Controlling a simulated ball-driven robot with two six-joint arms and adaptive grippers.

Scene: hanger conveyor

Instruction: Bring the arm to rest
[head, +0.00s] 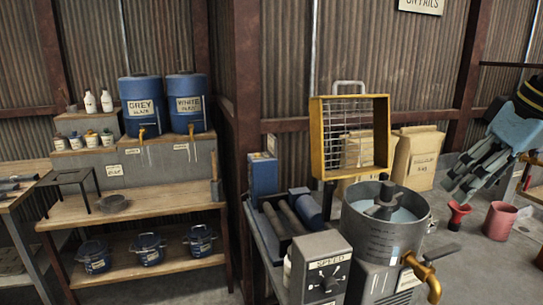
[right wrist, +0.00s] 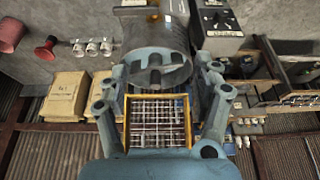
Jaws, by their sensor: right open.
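My right gripper (head: 464,188) comes in at the right of the head view on a grey-blue arm with a dark and yellow joint. Its fingers point down and to the left, apart from the mixer and the red vessels. In the right wrist view the open gripper (right wrist: 165,72) has its fingers spread with nothing held between them. A yellow-framed wire sieve (right wrist: 185,108) shows beyond them. My left gripper is in neither view.
A metal mixer drum (head: 385,238) with a yellow tap stands front centre, beside the speed box (head: 320,268). The yellow sieve frame (head: 318,140) rises behind. A shelf with blue barrels (head: 140,103) is left.

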